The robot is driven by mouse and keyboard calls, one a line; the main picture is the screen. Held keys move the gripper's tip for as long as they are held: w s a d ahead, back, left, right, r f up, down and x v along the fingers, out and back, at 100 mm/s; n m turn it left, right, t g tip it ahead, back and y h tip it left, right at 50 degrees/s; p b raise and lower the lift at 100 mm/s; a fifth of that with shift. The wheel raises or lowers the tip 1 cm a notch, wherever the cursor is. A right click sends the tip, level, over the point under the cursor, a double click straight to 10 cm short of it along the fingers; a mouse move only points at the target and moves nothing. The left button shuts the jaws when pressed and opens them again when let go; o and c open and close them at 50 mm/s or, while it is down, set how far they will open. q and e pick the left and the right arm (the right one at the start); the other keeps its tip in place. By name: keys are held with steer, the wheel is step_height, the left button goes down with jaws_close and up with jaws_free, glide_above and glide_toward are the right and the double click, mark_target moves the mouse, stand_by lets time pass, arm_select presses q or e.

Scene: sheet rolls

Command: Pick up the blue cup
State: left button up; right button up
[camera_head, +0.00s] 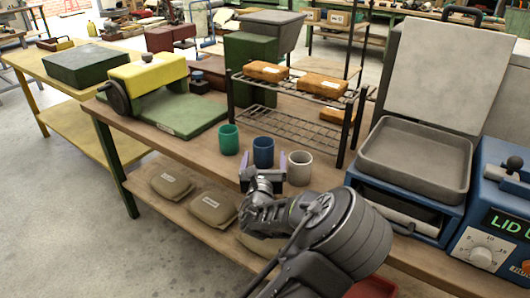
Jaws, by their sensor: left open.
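The blue cup (263,151) stands upright near the front edge of the wooden bench, between a green cup (228,139) on its left and a pale grey cup (299,168) on its right. My left gripper (262,170) is open and empty just in front of the blue cup, with its fingers spread to either side of the cup's lower part. The gripper hides the cup's base. I cannot tell whether the fingers touch the cup. My right gripper is not in view.
A wire rack (290,122) with orange-brown packets stands close behind the cups. A grey tray (415,205) on a blue machine is to the right. A green and yellow machine (155,95) is to the left. Tan packs (212,205) lie on the lower shelf.

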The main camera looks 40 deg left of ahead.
mark_target(264, 143)
arm_select(q)
steer(key=shift+x, duration=1.35)
steer(key=shift+a, duration=0.1)
steer(key=x, duration=0.5)
steer(key=shift+s+a, duration=0.1)
steer(key=shift+a, duration=0.1)
steer(key=shift+c, duration=0.5)
steer(key=c, duration=1.4)
steer(key=shift+r, duration=0.2)
